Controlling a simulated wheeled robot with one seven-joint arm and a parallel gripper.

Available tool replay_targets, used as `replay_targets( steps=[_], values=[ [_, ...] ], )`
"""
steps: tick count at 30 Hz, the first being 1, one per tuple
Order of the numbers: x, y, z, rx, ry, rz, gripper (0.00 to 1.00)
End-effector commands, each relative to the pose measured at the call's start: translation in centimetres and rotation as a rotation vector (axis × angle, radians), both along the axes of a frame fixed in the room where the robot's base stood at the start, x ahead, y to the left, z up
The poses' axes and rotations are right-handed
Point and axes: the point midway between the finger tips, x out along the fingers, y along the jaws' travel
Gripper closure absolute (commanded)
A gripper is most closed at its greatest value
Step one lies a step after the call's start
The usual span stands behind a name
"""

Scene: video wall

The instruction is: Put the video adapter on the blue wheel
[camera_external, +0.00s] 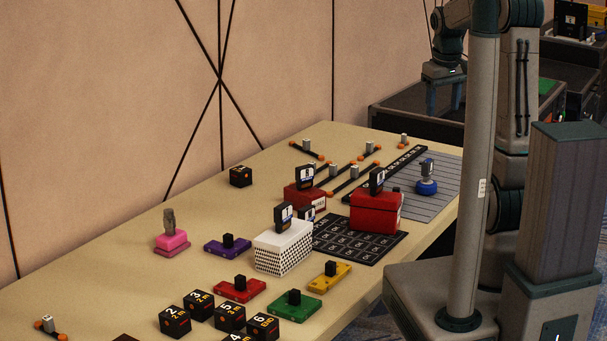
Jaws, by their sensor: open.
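The blue wheel (427,188) lies on the grey slatted mat at the far right of the table. A small grey-and-dark piece (427,167) stands upright on it; I cannot tell what it is. Several dark upright pieces with pale and blue labels stand on boxes, one on the white box (285,215), one on the front red box (377,180) and one on the rear red box (307,175). I cannot tell which piece is the video adapter. My gripper (444,104) is open and empty, pointing down, high up and apart from these things.
A white patterned box (283,249) and a red box (376,213) stand around a black grid mat (345,246). Coloured blocks with black knobs, black numbered cubes and a pink stand (172,243) fill the nearer table. Short bars with orange ends lie at the back. The table's left side is mostly clear.

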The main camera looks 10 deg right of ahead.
Motion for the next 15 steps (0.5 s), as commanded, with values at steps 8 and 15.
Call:
replay_targets(
  steps=[8, 15],
  values=[
    [-10.7, 1.3, -1.3, 0.05, -0.063, -0.17, 0.41],
    [-15.9, 1.8, -3.4, 0.085, -0.092, -0.263, 0.41]
  ],
)
